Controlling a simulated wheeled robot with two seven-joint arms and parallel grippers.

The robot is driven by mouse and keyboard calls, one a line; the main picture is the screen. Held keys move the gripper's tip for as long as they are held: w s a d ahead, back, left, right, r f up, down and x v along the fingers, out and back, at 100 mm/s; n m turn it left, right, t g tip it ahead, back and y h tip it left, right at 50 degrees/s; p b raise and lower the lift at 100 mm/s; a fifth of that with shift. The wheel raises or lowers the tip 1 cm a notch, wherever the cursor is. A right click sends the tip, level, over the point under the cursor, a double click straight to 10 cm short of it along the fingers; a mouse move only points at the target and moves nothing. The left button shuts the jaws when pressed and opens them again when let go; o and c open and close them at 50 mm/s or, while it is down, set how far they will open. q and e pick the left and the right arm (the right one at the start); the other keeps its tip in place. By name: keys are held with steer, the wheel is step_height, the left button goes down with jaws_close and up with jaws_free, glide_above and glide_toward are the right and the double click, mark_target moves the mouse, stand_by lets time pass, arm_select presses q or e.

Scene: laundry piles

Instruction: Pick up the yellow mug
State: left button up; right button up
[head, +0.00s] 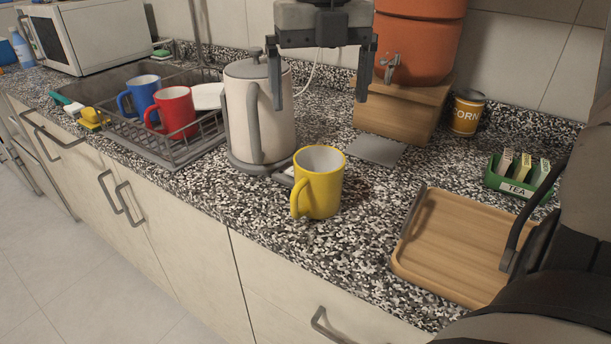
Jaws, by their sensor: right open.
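The yellow mug (318,190) stands upright on the speckled countertop (260,222) near its front edge. Its handle points to the front left and its open rim faces up. My right gripper (319,102) hangs above and behind the mug in the picture, its two dark fingers pointing down and spread wide. It is open with nothing between the fingers and is apart from the mug. My left gripper is not in view.
A white kettle (241,128) stands close left of the mug. A dish rack (165,142) holds a blue mug (143,92) and a red mug (178,108). A wooden tray (455,240) lies right. An orange dispenser (420,45) on a wooden stand (395,112) is behind.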

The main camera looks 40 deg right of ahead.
glide_above(313, 189)
steer(key=w+d, duration=0.2)
steer(key=d, duration=0.2)
step_height(313, 189, down, 8)
steer(key=shift+a+f, duration=0.2)
steer(key=shift+f, duration=1.2)
steer(key=shift+a+f, duration=0.2)
steer(key=shift+f, duration=1.2)
steer(key=c, duration=1.3)
